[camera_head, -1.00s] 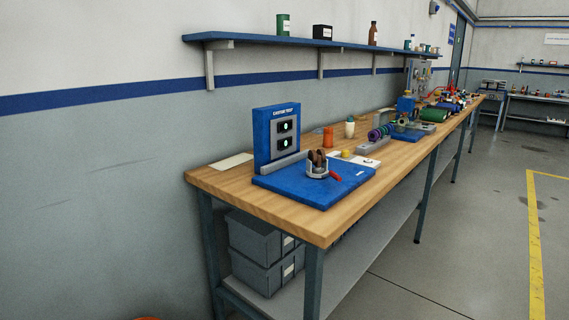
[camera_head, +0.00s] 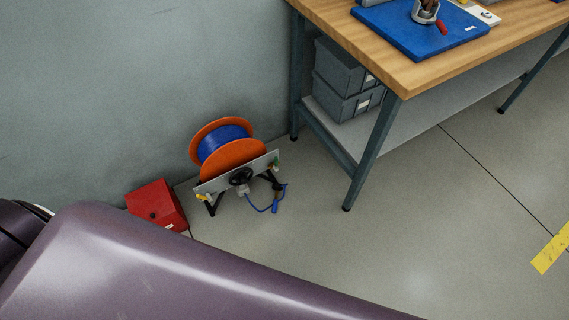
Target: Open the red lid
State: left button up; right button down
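A red box (camera_head: 157,205) sits on the floor by the wall at the lower left. Its red top looks closed, with a small dark spot on it. I cannot tell the lid from the body at this size. My purple arm covers the bottom left of the view and passes just in front of the box. Neither of my grippers is in view.
An orange reel with blue windings (camera_head: 224,147) stands on a metal frame right of the box, a blue cable trailing from it. A wooden workbench (camera_head: 405,72) with grey bins (camera_head: 343,80) below stands at the upper right. Floor (camera_head: 420,220) is clear at right.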

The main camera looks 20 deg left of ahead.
aim_at(152, 202)
jog(key=u, duration=2.05)
